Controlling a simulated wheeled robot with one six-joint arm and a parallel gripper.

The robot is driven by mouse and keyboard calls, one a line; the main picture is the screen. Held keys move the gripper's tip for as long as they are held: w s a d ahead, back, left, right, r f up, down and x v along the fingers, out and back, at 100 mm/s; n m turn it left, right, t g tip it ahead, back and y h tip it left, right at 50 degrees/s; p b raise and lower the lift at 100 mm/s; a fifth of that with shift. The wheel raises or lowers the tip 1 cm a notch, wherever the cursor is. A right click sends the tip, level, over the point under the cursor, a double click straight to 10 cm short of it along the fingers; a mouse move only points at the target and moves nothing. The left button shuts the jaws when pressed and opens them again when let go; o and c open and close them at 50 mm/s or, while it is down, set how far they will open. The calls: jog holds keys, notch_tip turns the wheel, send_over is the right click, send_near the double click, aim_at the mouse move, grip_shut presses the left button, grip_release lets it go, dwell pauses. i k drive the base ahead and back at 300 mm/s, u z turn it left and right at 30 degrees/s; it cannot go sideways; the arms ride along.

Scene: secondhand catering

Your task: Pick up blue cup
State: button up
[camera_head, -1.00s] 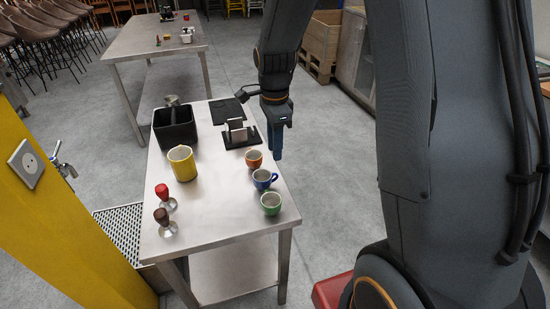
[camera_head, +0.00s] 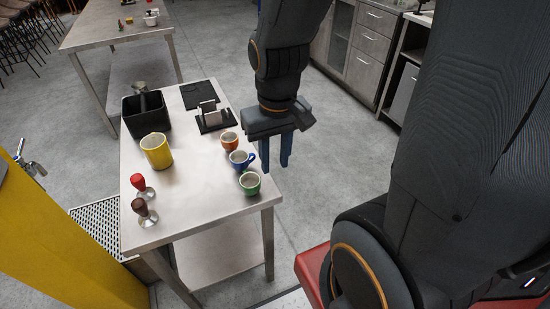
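The blue cup (camera_head: 241,159) stands upright on the steel table (camera_head: 198,196) near its right edge, with its handle pointing right. It is between an orange cup (camera_head: 229,141) behind it and a green cup (camera_head: 250,183) in front of it. My gripper (camera_head: 275,163) points down just to the right of the blue cup, around the table's right edge in the picture. Its two blue fingers are apart with nothing between them. Its exact height and distance from the cup are hard to tell.
A yellow mug (camera_head: 157,151), a red-topped tamper (camera_head: 143,186), a brown-topped tamper (camera_head: 145,211), a black bin (camera_head: 146,117) and a black stand (camera_head: 213,119) share the table. Another steel table (camera_head: 110,36) stands farther back. Open floor lies to the right.

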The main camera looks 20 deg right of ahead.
aim_at(239, 160)
jog(key=k, duration=1.3)
jog(key=z, duration=0.8)
jog(key=i, duration=1.5)
jog(key=u, duration=0.85)
